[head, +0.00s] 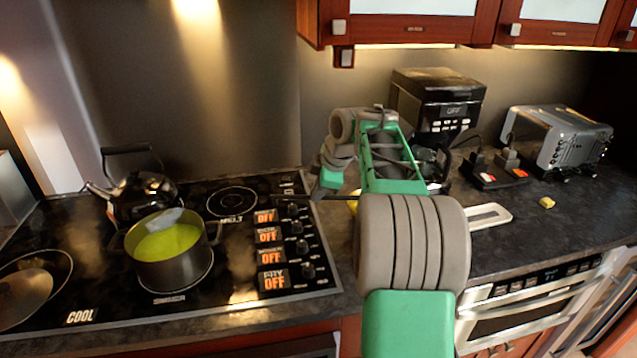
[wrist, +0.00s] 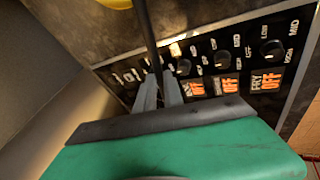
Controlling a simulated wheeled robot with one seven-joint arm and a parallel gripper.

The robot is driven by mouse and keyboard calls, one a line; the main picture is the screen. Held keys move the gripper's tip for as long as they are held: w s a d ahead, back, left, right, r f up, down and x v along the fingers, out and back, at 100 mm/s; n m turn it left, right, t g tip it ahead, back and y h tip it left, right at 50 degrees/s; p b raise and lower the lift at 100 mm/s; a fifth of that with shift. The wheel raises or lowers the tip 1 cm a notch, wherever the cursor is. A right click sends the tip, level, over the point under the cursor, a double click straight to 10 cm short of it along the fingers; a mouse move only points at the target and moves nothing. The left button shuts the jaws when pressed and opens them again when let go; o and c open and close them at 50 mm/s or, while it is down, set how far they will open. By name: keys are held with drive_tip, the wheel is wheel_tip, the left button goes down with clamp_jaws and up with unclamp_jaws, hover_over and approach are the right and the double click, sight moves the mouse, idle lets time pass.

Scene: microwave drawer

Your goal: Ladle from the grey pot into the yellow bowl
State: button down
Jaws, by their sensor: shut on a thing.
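The grey pot (head: 172,275) stands on the front burner, with yellow-green liquid (head: 168,242) inside. A pale grey patch shows at its far rim; I cannot tell what it is. The yellow bowl (head: 354,205) is mostly hidden behind my arm, with a sliver showing; a yellow edge (wrist: 115,3) shows at the top of the wrist view. My gripper (wrist: 158,92) is shut on a thin dark rod (wrist: 149,45), apparently the ladle's handle, above the hob's knob panel. The ladle's bowl end is not clearly visible. In the head view my gripper is near the counter, right of the hob.
A black kettle (head: 143,192) stands behind the pot. Knobs (head: 303,247) line the hob's right side. A black coffee machine (head: 437,105) and a toaster oven (head: 560,138) stand at the back right. A pale handled object (head: 490,216) lies right of my arm. Cabinets hang above.

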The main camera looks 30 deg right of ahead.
drive_tip(key=shift+r+g+y+p, duration=0.3)
drive_tip(key=shift+g+p, duration=0.35)
drive_tip(key=shift+p, duration=2.45)
drive_tip(key=shift+r+g+y+p, duration=0.2)
drive_tip(key=shift+g+y+p, duration=0.35)
drive_tip(key=shift+p, duration=2.5)
drive_tip(key=shift+g+p, duration=0.3)
drive_tip(key=shift+p, duration=0.1)
drive_tip(key=shift+f+m+g+y+p, duration=0.15)
drive_tip(key=shift+m+g+y+p, duration=0.15)
drive_tip(key=shift+p, duration=0.2)
